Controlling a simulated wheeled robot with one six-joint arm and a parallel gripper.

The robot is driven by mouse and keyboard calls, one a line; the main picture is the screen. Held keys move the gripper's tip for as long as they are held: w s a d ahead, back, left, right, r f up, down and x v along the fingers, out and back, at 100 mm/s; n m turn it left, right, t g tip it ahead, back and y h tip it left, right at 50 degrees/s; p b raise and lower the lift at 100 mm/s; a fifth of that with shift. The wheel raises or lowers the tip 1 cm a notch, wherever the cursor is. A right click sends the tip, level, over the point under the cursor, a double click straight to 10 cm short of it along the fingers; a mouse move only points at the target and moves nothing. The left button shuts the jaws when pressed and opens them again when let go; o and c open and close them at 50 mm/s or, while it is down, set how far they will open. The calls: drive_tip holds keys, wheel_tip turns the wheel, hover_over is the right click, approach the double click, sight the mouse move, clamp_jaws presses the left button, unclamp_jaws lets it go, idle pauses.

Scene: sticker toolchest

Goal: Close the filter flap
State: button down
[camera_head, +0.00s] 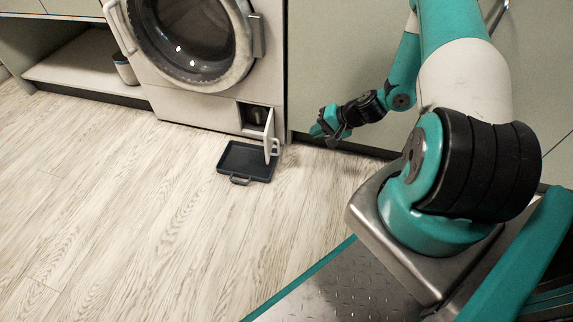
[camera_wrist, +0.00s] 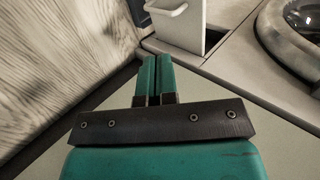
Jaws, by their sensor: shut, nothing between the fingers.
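The filter flap (camera_head: 269,136) is a small light door at the lower right of the washing machine (camera_head: 205,104). It stands open, swung out from the filter opening (camera_head: 254,117), with a handle on its outer face. In the wrist view the flap (camera_wrist: 180,22) is at the top, just beyond my fingertips. My gripper (camera_head: 322,130) is to the right of the flap, low near the floor, in front of the cabinet. In the wrist view my gripper (camera_wrist: 155,62) is shut and empty, its fingers together. I cannot tell whether the fingertips touch the flap.
A dark shallow tray (camera_head: 246,160) with a handle lies on the floor below the filter opening. The machine's round door (camera_head: 190,45) is above. A cup (camera_head: 124,69) stands on the low shelf at left. The floor at left is clear.

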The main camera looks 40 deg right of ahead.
wheel_tip(320, 180, down, 5)
drive_tip(key=s+d+m+b, duration=0.1)
drive_tip(key=w+r+b+x, duration=0.2)
drive_tip(key=b+x, duration=0.7)
drive_tip(key=x, duration=0.3)
drive_tip(key=shift+a+h, duration=0.3)
drive_tip(key=shift+a, duration=0.1)
drive_tip(key=shift+w+a+p, duration=0.1)
drive_tip(key=shift+w+p, duration=0.05)
drive_tip(key=shift+p, duration=0.2)
